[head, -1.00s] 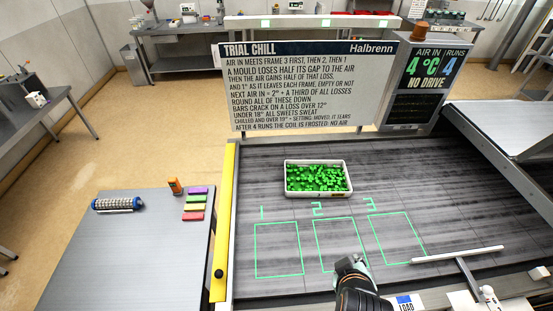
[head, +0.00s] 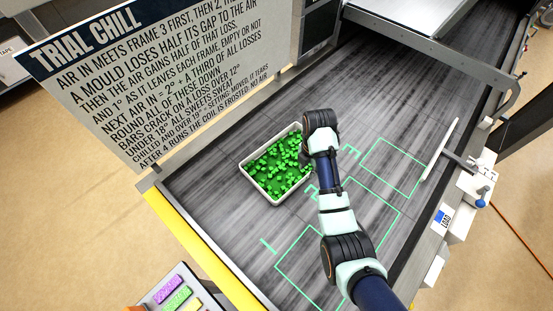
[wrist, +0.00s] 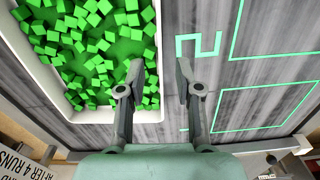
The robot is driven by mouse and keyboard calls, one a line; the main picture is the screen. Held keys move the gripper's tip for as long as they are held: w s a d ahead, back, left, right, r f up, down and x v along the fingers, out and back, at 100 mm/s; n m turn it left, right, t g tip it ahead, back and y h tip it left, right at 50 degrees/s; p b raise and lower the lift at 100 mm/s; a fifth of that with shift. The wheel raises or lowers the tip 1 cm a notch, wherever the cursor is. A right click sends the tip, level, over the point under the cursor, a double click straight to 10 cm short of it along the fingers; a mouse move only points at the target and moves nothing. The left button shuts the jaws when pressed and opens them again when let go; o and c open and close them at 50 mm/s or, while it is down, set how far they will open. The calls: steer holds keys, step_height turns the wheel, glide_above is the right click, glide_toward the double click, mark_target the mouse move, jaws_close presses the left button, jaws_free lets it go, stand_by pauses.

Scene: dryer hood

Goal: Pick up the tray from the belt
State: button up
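The tray (head: 257,188) is a white, shallow rectangular tray full of small green cubes (head: 280,160). It lies on the dark grey belt (head: 225,150), behind the green outlines. My arm reaches over the belt, its wrist beside the tray's right end, and hides my fingers in the head view. In the wrist view my gripper (wrist: 158,75) is open. Its left finger is over the inner edge of the tray (wrist: 105,116) and its right finger is over bare belt, so the tray's wall runs between them. I cannot tell how far above the rim the fingertips are.
Green outlined frames (head: 392,168) marked with numbers lie on the belt. A large sign (head: 150,85) stands along its left back side. A yellow rail (head: 205,255) edges the near left. A white bar (head: 441,150) stands at the right edge. Belt beyond the tray is clear.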

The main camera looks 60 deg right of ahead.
mark_target(306, 177)
step_height(306, 177, down, 7)
steer(key=shift+r, duration=0.15)
jaws_close()
steer(key=shift+r, duration=0.1)
stand_by(0.4)
